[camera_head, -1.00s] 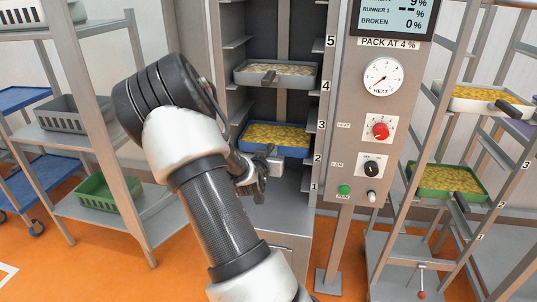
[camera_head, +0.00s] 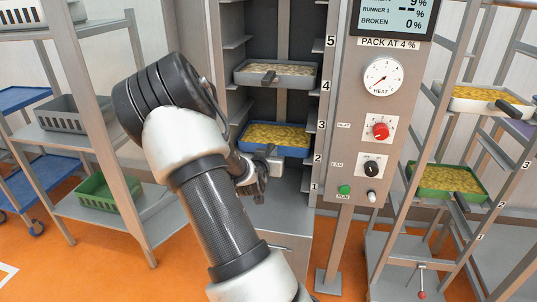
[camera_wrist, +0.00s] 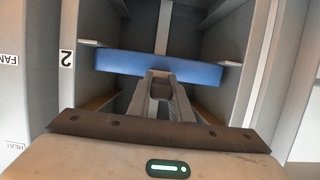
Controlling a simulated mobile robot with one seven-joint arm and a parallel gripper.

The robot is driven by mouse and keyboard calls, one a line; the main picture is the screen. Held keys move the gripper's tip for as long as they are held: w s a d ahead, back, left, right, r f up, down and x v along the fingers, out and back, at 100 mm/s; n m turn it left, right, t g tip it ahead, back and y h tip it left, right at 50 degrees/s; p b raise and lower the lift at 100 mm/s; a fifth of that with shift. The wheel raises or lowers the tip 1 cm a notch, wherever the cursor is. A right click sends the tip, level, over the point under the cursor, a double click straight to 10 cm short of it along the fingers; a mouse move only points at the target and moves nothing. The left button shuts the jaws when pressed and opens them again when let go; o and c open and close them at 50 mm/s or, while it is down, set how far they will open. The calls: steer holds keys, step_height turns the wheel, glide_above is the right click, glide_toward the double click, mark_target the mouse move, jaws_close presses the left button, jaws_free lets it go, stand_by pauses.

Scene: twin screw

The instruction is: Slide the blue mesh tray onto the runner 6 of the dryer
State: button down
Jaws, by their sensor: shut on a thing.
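The blue tray (camera_head: 290,151), filled with yellow pieces, is inside the dryer beside the label 2, with its front edge towards me. My gripper (camera_head: 264,163) is in front of it, shut on the tray's handle, which my fingers largely hide. In the wrist view, which looks upside down, the blue tray (camera_wrist: 120,62) spans the opening between the side ledges, and my gripper (camera_wrist: 160,80) meets the middle of its front. The tray looks about level and close to the ledges by label 2. I cannot tell whether it rests on them. Label 6 is not in view.
A grey tray (camera_head: 275,75) with pale pieces sits higher in the dryer, near label 4. The control panel (camera_head: 372,120) stands right of the opening. A right rack holds a white tray (camera_head: 480,105) and a green tray (camera_head: 447,196). A left rack holds grey and green baskets.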

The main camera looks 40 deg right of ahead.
steer(key=shift+r, duration=0.25)
steer(key=shift+r, duration=0.1)
steer(key=shift+r+p, duration=0.3)
steer(key=shift+r, duration=0.2)
stand_by(0.3)
steer(key=shift+s+a, duration=1.6)
steer(key=shift+a, duration=0.35)
